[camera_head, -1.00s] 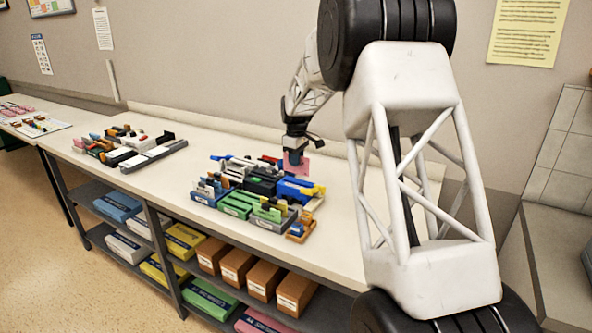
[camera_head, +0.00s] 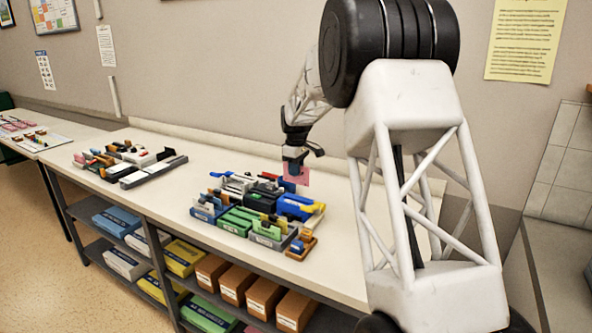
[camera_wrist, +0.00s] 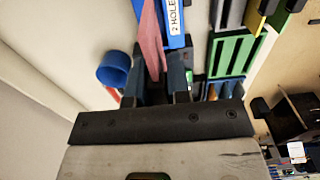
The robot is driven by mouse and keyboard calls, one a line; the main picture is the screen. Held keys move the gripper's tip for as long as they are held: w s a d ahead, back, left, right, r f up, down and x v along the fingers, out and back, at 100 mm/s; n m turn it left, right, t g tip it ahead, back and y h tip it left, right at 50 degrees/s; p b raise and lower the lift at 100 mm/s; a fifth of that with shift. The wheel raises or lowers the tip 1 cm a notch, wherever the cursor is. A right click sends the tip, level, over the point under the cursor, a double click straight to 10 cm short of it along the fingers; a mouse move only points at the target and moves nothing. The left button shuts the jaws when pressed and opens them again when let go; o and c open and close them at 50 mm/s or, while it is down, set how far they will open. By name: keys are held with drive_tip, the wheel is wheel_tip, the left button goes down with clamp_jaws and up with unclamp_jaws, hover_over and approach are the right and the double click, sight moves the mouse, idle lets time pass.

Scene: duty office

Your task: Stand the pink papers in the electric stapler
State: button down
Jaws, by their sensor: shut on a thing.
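My gripper (camera_head: 293,160) is shut on the pink papers (camera_head: 300,174), above the back of the cluster of desk tools on the table. The papers hang upright between the fingers; in the wrist view they show as a thin pink strip (camera_wrist: 152,38) beyond the fingertips. They are beside a blue device labelled "2 HOLE" (camera_wrist: 174,22). A dark blue-black device (camera_head: 261,200) sits mid-cluster; I cannot tell for sure whether it is the electric stapler.
A blue device with a yellow part (camera_head: 300,207) stands right of the dark one. Green trays (camera_head: 240,221) lie in front. A blue round cup (camera_wrist: 114,68) is near the gripper. Another tool group (camera_head: 130,160) stands left. The table (camera_head: 340,240) is clear to the right.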

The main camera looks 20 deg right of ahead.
drive_tip(key=w+a+f, duration=0.1)
drive_tip(key=w+a, duration=0.9)
drive_tip(key=shift+a, duration=0.15)
drive_tip(key=shift+s+f, duration=0.1)
drive_tip(key=shift+f, duration=0.15)
idle(0.4)
drive_tip(key=shift+f, duration=4.2)
drive_tip(key=c, duration=1)
unclamp_jaws()
